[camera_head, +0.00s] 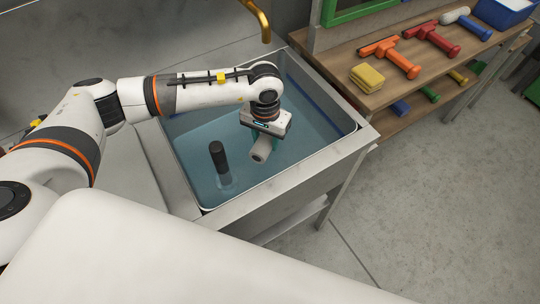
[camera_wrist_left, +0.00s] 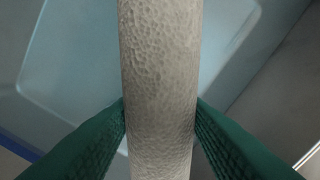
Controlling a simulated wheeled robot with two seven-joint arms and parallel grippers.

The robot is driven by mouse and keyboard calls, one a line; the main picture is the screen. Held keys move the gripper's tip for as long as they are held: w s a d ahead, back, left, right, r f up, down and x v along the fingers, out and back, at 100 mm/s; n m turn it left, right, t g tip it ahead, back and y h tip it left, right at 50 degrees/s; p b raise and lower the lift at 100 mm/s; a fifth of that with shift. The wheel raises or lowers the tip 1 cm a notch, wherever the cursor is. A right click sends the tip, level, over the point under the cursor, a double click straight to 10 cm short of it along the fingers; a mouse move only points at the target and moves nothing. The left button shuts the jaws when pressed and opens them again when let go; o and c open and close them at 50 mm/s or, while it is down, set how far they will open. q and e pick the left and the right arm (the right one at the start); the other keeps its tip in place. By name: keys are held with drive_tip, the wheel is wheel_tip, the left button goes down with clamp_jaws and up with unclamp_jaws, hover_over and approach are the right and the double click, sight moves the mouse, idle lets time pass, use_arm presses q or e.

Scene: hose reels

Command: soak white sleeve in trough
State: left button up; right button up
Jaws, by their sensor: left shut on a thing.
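The trough (camera_head: 345,150) is a metal basin filled with blue water. My left gripper (camera_head: 263,142) is over the water inside its rim. Its green fingers are shut on the white sleeve (camera_head: 261,150), a pale, textured roll. In the left wrist view the sleeve (camera_wrist_left: 158,80) runs upright between the two green fingers (camera_wrist_left: 160,125), touching both. The sleeve is tilted in the head view. Whether its lower end touches the water I cannot tell. My right gripper is not in view.
A dark upright cylinder (camera_head: 217,157) stands in the water left of the sleeve. A brass tap (camera_head: 259,20) hangs above the far side. A wooden shelf (camera_head: 340,62) at the right holds a yellow sponge (camera_head: 367,78), orange (camera_head: 392,55) and red squeegees (camera_head: 433,38), and a white roller (camera_head: 455,15).

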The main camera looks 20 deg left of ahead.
sight(266, 137)
use_arm(q)
drive_tip(key=shift+r+p, duration=1.5)
drive_tip(key=shift+r, duration=2.25)
